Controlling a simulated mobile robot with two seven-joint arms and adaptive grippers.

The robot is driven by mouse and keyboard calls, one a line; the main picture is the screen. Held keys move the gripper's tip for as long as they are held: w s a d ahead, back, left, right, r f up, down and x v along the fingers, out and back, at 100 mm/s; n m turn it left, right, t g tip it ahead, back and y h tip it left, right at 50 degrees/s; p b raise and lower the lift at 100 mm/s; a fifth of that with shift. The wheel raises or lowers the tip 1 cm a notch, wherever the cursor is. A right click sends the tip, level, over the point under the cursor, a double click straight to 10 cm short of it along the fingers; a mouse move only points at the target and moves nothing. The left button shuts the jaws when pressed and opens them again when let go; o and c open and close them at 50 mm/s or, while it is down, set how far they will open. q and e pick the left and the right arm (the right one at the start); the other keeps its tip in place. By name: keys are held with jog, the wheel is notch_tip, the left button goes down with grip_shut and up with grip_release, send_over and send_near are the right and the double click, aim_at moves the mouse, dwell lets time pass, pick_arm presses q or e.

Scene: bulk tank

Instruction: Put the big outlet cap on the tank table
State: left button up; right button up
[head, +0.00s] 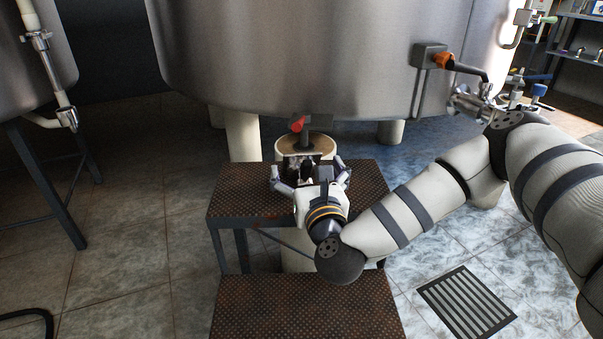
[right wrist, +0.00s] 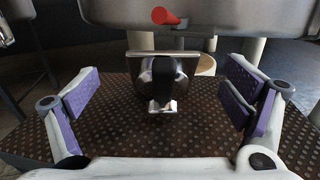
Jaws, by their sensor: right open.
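A shiny metal outlet piece with a flat top edge and a dark clamp-like part, which looks like the big outlet cap (right wrist: 161,72), is in the middle of the right wrist view. In the head view the cap (head: 301,168) is partly hidden by my gripper. Whether it is joined to the outlet or rests on something, I cannot tell. My right gripper (head: 309,171) is open, its purple-padded fingers (right wrist: 160,95) spread apart on either side of the cap, not touching it. The brown perforated table (head: 237,192) lies under the gripper. My left gripper is not in view.
The big steel tank (head: 320,60) stands just behind, with a red valve handle (head: 298,124) low at its front. A round brown-topped stand (head: 322,147) is behind the table. A lower perforated step (head: 300,305) is in front. A floor drain (head: 466,301) lies at right.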

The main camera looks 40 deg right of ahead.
aim_at(304, 157)
jog(key=x, duration=0.4)
jog(key=shift+d+r, duration=0.2)
jog(key=shift+d, duration=0.05)
jog(key=c, duration=1.5)
jog(key=shift+c, duration=0.2)
jog(key=shift+r, duration=0.15)
